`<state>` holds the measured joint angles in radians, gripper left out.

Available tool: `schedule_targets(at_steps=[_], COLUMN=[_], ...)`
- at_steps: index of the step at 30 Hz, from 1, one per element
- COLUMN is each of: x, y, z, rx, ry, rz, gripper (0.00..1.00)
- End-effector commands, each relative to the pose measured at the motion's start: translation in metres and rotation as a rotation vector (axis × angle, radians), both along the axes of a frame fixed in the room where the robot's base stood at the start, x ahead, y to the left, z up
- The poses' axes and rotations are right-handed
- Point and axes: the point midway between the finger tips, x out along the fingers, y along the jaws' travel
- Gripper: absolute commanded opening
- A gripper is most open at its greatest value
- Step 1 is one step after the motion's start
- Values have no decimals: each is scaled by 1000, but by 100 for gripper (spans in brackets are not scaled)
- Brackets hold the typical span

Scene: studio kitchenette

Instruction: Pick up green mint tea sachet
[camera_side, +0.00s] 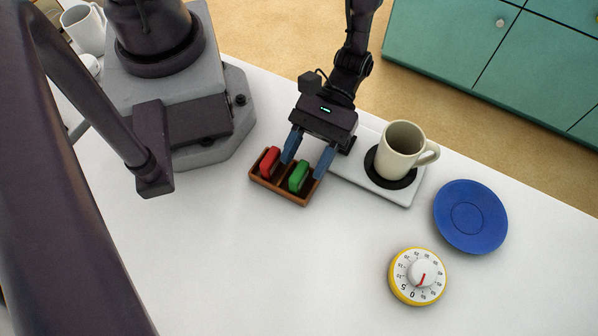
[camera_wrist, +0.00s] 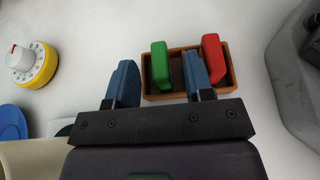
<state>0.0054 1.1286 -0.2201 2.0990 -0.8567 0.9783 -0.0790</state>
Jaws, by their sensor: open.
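The green mint tea sachet (camera_side: 299,177) stands upright in a small brown wooden box, in the compartment on the right in the side view. My gripper (camera_side: 303,168) is open and over the box, its blue fingers pointing down. In the wrist view the green sachet (camera_wrist: 160,64) appears between the two fingers (camera_wrist: 160,78), with a gap on each side. I cannot tell how far the fingertips are above it. The box (camera_side: 277,191) also shows in the wrist view (camera_wrist: 166,96).
A red sachet (camera_side: 270,161) stands in the box's other compartment, close to one finger. A cream mug (camera_side: 400,150) stands on a black coaster on a white tray (camera_side: 400,195) beside my gripper. A blue plate (camera_side: 470,217) and yellow timer (camera_side: 418,276) lie right. The front counter is clear.

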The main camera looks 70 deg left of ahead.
Motion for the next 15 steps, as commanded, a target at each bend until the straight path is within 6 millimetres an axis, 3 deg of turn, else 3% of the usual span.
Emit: schedule_targets(at_steps=[10, 15], x=[-5, -5], y=[-5, -5], z=[-3, -3], rx=[0, 1], ry=[-1, -1], rz=[1, 0], gripper=[46, 6])
